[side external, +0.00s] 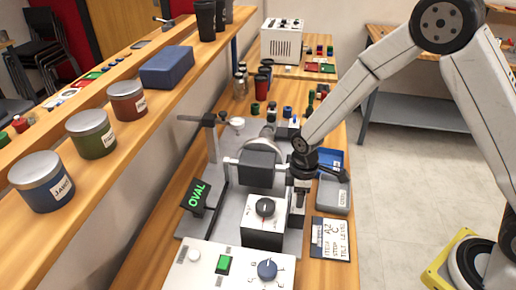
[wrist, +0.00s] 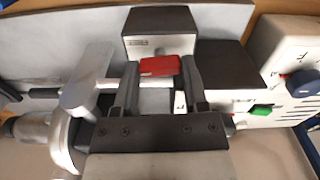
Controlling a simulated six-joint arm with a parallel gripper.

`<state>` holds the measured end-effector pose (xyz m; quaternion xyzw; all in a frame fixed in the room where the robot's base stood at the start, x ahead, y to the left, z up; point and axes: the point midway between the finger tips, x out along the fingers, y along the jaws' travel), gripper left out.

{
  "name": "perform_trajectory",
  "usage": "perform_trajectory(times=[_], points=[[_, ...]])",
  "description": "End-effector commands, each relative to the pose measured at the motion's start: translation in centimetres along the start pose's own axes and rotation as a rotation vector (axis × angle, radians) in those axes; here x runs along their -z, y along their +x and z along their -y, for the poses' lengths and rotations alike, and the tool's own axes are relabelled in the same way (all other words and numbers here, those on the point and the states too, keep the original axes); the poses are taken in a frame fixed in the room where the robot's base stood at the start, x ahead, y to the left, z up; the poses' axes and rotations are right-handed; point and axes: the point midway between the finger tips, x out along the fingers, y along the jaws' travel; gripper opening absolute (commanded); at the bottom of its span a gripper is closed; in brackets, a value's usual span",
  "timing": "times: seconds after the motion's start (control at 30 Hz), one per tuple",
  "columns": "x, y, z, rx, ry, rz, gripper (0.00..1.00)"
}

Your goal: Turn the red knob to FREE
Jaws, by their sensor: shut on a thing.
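The red knob (wrist: 159,66) shows in the wrist view as a red bar in front of a pale block with a dark top (wrist: 160,20). My gripper (wrist: 161,76) has one finger on each side of it and is shut on it. In the side external view my gripper (side external: 300,190) points down at the right side of the grey machine (side external: 260,165); the red knob cannot be made out there. A small white label (wrist: 180,103) shows beside the right finger, partly hidden. I cannot read a FREE mark or tell which way the knob points.
A white box with a black knob (side external: 265,207) stands in front of the machine. A control panel with a green button (side external: 224,264) and blue knob (side external: 267,269) is nearer the camera. A grey tray (side external: 334,194) and lettered card (side external: 331,239) lie right.

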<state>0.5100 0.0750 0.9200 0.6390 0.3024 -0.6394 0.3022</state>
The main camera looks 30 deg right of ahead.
Motion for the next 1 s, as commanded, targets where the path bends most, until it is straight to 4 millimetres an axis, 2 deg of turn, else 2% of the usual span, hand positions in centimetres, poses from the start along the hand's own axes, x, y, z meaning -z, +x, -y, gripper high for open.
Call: perform_trajectory(times=[0.3, 0.67, 0.7, 0.73, 1.0], points=[[0.09, -0.07, -0.03, -0.001, 0.108, -0.002, 0.00], [0.10, -0.08, -0.04, -0.001, 0.117, -0.003, 0.00], [0.10, -0.09, -0.04, -0.001, 0.117, -0.003, 0.59], [0.10, -0.08, -0.04, -0.001, 0.116, -0.003, 0.68], [0.05, -0.04, -0.02, -0.001, 0.114, -0.001, 0.71]])
